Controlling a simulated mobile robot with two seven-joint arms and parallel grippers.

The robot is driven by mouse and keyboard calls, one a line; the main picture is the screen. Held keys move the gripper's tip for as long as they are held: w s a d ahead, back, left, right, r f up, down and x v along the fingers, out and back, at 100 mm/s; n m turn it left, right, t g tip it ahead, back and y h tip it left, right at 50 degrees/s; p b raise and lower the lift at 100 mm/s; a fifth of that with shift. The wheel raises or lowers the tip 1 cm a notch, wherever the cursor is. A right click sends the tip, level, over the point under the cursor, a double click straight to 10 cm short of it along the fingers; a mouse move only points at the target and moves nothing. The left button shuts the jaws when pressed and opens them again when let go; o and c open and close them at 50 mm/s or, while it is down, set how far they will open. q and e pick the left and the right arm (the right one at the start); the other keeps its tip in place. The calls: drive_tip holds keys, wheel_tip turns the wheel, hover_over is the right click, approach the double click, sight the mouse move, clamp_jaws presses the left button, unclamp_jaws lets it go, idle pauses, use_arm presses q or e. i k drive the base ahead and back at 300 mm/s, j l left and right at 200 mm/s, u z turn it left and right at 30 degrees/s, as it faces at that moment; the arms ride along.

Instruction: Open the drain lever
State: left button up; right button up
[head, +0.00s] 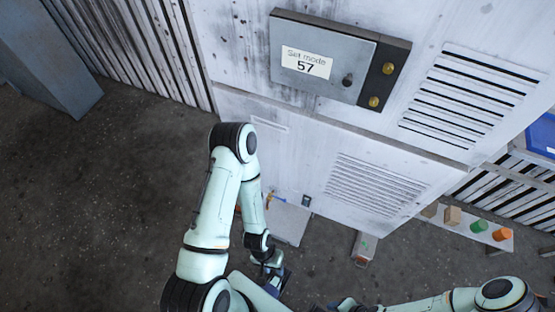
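A grey tray or plate (288,222) lies below the lever. A small dark box (306,200) sits beside it. A "Set mode 57" panel (325,62) is above. A grey pedal-like box (364,248) and a shelf (468,222) with colored pieces are right. Floor at left is clear.

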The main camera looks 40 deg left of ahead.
sight(271, 195)
drive_tip(key=k+u, duration=0.45)
drive_tip(key=k, duration=0.25)
drive_tip(key=k+j+u, duration=0.15)
drive_tip(key=k+u, duration=0.3)
drive_tip(key=k, duration=0.25)
drive_tip(key=z, duration=0.35)
drive_tip(key=i+j+z, duration=0.1)
drive_tip(key=z, duration=0.3)
drive_tip(key=i+j+z, duration=0.2)
drive_tip(key=z, duration=0.2)
drive_tip(key=i+j+z, duration=0.1)
drive_tip(key=z, duration=0.3)
drive_tip(key=i+j+z, duration=0.1)
drive_tip(key=j, duration=0.3)
drive_tip(key=i+j, duration=0.15)
drive_tip(key=j, duration=0.2)
drive_tip(key=i+j+z, duration=0.15)
drive_tip(key=j, duration=0.65)
drive_tip(key=i+z, duration=0.05)
